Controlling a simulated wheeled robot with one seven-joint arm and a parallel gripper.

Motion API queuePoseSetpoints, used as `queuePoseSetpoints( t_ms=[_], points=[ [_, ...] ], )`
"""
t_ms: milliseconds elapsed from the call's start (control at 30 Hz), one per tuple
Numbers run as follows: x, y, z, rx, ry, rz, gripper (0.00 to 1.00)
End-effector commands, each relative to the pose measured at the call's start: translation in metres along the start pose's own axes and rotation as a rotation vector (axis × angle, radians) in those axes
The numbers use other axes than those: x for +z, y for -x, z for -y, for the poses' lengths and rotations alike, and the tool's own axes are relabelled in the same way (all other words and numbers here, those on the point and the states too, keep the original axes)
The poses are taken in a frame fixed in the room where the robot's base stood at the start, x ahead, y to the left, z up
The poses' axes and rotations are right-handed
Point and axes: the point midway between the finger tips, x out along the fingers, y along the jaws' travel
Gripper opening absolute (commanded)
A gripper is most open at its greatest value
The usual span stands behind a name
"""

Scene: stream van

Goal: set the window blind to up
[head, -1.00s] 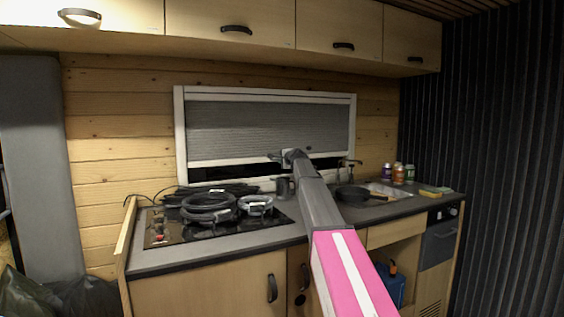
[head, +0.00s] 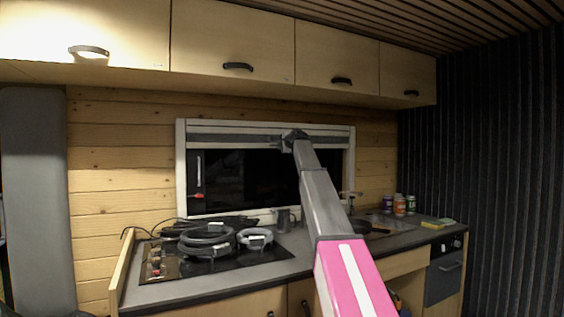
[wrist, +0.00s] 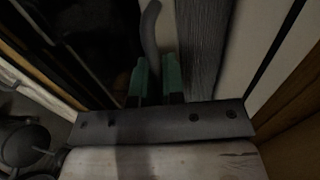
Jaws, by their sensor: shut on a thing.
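The window blind (head: 225,137) is a narrow grey strip bunched near the top of the white window frame (head: 181,175). Its pale bottom rail sits just below the strip, and the dark pane shows beneath. My gripper (head: 285,143) is at the blind's lower edge near the top of the window, partly hidden by my arm. In the wrist view, the green-tipped fingers of my gripper (wrist: 154,82) are shut around a part beside a curved grey piece (wrist: 150,35). The ribbed grey blind (wrist: 203,45) lies just right of them. The exact grip is dark and partly hidden.
Wooden overhead cupboards (head: 235,40) run close above the window. Below it, the counter holds a hob (head: 185,268), coiled cables (head: 205,236), a grey mug (head: 284,220), a pan (head: 360,227) and several jars (head: 399,205).

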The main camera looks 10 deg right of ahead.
Motion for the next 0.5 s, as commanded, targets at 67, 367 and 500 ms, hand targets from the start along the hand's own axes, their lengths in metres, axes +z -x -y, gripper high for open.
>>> queuePoseSetpoints(
  t_ms=[67,367,500],
  points=[
    [-0.001,0.002,0.013,-0.002,0.000,0.000,0.00],
    [-0.001,0.005,0.028,-0.001,0.000,-0.001,0.00],
    [0.000,0.005,0.028,-0.001,0.000,-0.001,0.00]
  ],
)
